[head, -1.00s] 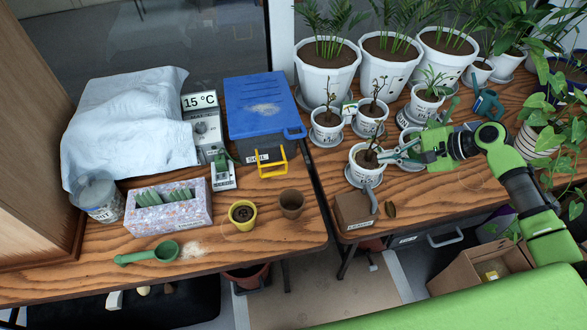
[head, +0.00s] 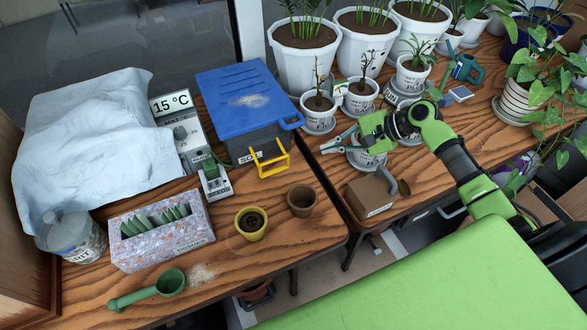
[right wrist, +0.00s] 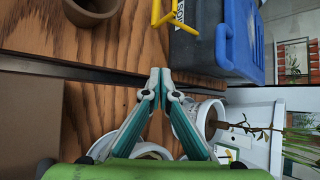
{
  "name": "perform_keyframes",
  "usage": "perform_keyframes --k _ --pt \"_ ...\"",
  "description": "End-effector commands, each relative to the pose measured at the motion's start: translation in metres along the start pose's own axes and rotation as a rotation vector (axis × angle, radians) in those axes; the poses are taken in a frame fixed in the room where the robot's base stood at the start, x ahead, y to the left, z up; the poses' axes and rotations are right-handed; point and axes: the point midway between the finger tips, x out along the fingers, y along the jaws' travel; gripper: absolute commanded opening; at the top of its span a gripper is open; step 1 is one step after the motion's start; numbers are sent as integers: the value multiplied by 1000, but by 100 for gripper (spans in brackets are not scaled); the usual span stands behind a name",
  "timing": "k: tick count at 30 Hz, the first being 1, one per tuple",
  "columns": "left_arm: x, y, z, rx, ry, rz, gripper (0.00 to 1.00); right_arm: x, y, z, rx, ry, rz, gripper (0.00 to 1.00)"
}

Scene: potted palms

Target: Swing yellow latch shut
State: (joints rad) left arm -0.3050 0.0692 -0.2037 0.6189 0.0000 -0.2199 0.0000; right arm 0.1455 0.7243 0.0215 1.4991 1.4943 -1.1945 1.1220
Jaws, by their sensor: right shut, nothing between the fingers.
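The yellow latch (head: 271,160) is a wire-like loop on the front of the dark grey bin (head: 243,142) with a blue lid (head: 246,95). The loop stands out from the bin's front wall, swung away from it. The lid lies down on the bin. My right gripper (head: 325,146) is to the right of the latch, apart from it, above the table gap beside the white pots. Its fingers are shut together and empty. In the right wrist view the fingertips (right wrist: 160,74) meet below the latch (right wrist: 160,14), with clear space between. My left gripper is not in view.
Small white pots with seedlings (head: 319,113) stand close behind my right gripper. A brown box (head: 371,197) is in front of it. A brown pot (head: 302,200) and a yellow pot (head: 250,224) stand in front of the bin.

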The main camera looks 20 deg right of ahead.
Motion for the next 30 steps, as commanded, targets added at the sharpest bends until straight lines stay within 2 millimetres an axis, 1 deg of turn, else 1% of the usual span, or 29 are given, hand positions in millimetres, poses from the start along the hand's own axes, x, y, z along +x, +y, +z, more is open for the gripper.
perform_keyframes --k 1,4,8,11,14,25,26,27,30 --pt "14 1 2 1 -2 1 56 8 8 -6 0 0 0 0" --pt "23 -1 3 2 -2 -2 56 14 14 -11 0 0 0 0" --pt "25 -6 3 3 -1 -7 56 18 15 -12 0 -1 -1 0" --pt "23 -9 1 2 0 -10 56 26 14 -11 1 -2 -2 0" --pt "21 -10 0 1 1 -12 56 41 14 -10 2 -4 -1 0" --pt "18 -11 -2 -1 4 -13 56 119 14 -9 1 -3 0 0" --pt "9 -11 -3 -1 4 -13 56 111 12 -2 -2 -1 1 0" --pt "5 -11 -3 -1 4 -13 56 108 12 5 -4 -1 1 0" --pt "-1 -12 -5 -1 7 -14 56 104 13 16 -2 0 1 0"
